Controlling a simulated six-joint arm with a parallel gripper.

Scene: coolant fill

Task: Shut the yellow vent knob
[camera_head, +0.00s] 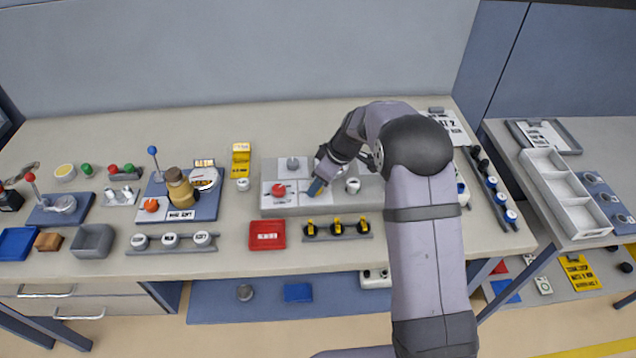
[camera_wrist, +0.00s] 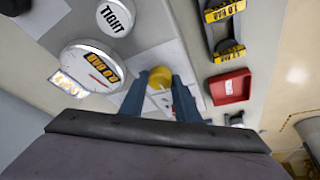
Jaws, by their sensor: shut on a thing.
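The yellow vent knob (camera_wrist: 160,77) shows in the wrist view, standing on a pale plate. My gripper (camera_wrist: 159,96) has one blue finger on each side of the knob and is shut on it. In the head view my gripper (camera_head: 316,188) points down onto the grey panel block (camera_head: 330,201) right of the red knob (camera_head: 279,189). The yellow knob is hidden there behind the gripper. Which way the knob is turned cannot be told.
A round gauge (camera_wrist: 90,68) and a white disc marked TIGHT (camera_wrist: 115,17) lie left of the knob in the wrist view. A red tray (camera_head: 267,235) and a rack (camera_head: 337,228) of black-and-yellow pieces lie in front of the block. A grey knob (camera_head: 293,163) stands behind.

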